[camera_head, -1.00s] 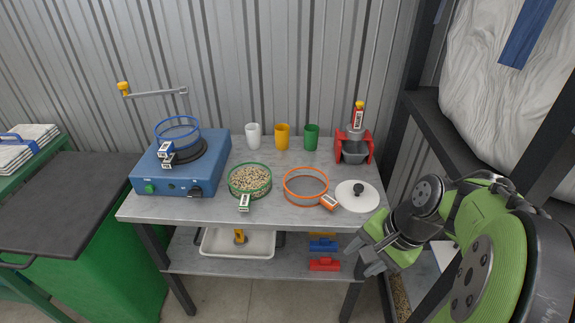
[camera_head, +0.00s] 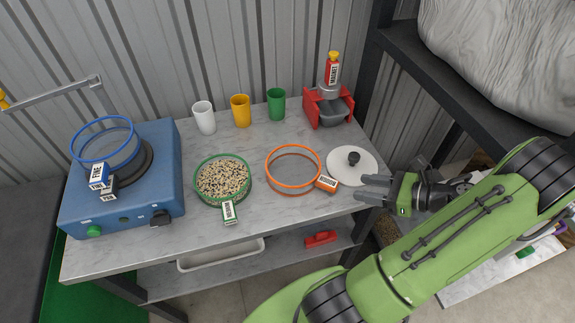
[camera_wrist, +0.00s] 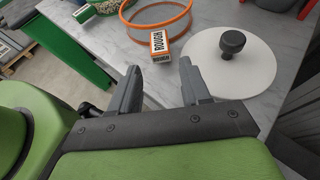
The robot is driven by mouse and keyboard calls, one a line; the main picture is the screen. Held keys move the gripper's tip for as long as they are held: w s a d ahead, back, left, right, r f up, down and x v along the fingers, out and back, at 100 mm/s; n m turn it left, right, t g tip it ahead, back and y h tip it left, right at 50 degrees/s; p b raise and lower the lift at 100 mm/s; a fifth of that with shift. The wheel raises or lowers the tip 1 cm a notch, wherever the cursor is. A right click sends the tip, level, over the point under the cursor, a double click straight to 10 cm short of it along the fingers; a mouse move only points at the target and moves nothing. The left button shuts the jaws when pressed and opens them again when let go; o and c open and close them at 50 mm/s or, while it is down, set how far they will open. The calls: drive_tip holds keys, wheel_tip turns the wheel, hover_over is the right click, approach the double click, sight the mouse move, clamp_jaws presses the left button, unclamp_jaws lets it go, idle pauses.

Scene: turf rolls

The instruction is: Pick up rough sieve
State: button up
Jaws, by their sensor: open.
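The rough sieve is an orange ring (camera_head: 293,147) with an orange tag, and it lies on the grey table, right of the middle. Its tag reads "ROUGH" in the wrist view (camera_wrist: 161,44). My gripper (camera_head: 363,189) is at the table's right front edge, to the right of the tag and near the white lid. It is open and empty, with its fingers pointing left in the head view. In the wrist view the fingers (camera_wrist: 160,88) are spread apart below the tag, with the tag beyond the gap between them.
A white lid with a black knob (camera_head: 352,167) lies right of the sieve. A green sieve full of grain (camera_head: 222,203) stands to its left. A blue machine with a blue sieve (camera_head: 106,163) is at far left. Cups and a red holder (camera_head: 312,106) stand behind.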

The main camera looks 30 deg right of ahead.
sight(335, 185)
drive_tip(key=b+x, duration=0.3)
drive_tip(key=x, duration=0.7)
drive_tip(key=shift+w+a+f+b, duration=0.15)
drive_tip(key=shift+w+f+b, duration=0.05)
drive_tip(key=shift+f+b, duration=0.2)
drive_tip(key=shift+r, duration=0.15)
drive_tip(key=shift+c, duration=0.2)
